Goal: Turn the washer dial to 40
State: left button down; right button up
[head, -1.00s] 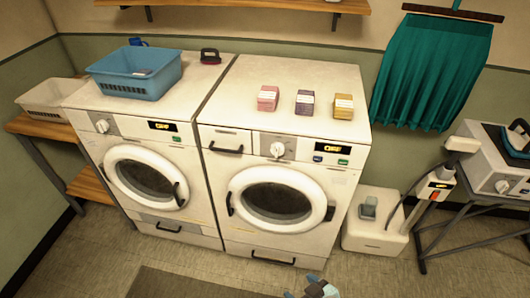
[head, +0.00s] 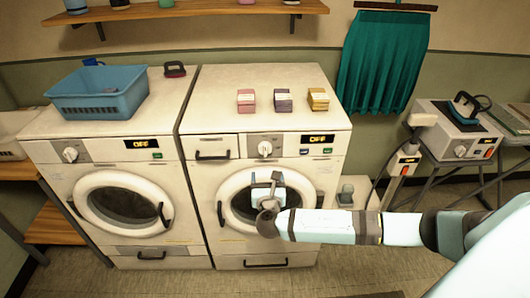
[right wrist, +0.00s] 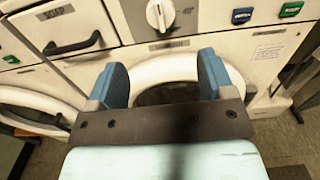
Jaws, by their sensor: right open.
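The washer (head: 330,170) is the right one of two white machines, with a soap drawer (head: 210,146) and a round door. Its white dial (head: 265,149) sits on a grey panel left of a display (head: 317,139) reading OFF. My left gripper is out of view.
Another white machine (head: 95,170) stands at the left, with a blue basket (head: 98,96) on top. Three small boxes (head: 283,100) sit on the washer. A wooden shelf (head: 180,10) is above. Blue and green buttons (right wrist: 266,13) lie right of the dial.

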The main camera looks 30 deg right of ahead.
aim_at(265, 152)
jog(key=p+x, duration=0.1)
jog(key=x, duration=1.2)
jog(key=shift+w, duration=0.15)
jog(key=c, duration=0.9)
